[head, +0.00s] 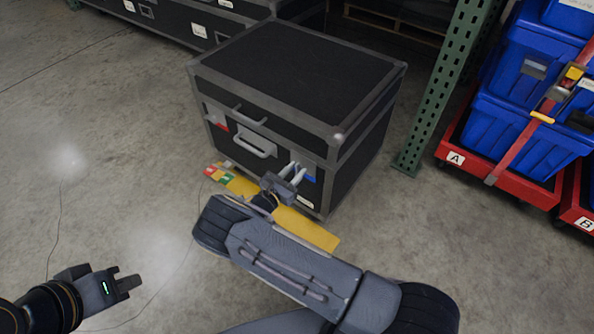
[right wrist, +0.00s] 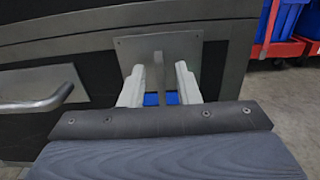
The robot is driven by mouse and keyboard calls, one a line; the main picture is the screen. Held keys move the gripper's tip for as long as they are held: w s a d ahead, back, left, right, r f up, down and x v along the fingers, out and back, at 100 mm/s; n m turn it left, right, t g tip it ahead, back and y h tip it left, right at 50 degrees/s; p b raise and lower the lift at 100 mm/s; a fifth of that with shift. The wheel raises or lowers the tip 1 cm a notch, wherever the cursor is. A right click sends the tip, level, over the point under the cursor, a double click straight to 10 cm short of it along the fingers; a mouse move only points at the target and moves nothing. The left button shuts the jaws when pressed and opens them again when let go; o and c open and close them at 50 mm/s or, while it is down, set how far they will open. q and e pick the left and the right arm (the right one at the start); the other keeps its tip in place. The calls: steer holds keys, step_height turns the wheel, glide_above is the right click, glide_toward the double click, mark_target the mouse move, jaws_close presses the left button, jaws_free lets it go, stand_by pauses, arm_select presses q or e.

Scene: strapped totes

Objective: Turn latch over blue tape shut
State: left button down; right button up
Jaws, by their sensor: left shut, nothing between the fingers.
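The black case (head: 290,75) has grey metal edges and stands on the floor. Blue tape (head: 309,178) is on its front, near the right end; pieces of it show low between my fingers in the right wrist view (right wrist: 152,99). Above the tape is a grey latch plate (right wrist: 132,50), with a narrow upright latch piece (right wrist: 159,72) standing out from it. My right gripper (head: 298,172) is at this latch. Its pale fingers (right wrist: 159,82) are apart, one on each side of the latch piece, with gaps visible. My left gripper (head: 130,283) is shut and empty, low at the left.
A pull handle (head: 258,146) and red tape (head: 217,122) are further left on the case front. A yellow strip (head: 315,233) lies before the case. A green post (head: 440,90) and blue totes (head: 525,125) on red dollies stand right.

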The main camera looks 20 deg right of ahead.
steer(key=shift+w+d, duration=0.4)
steer(key=shift+d, duration=0.15)
jaws_close()
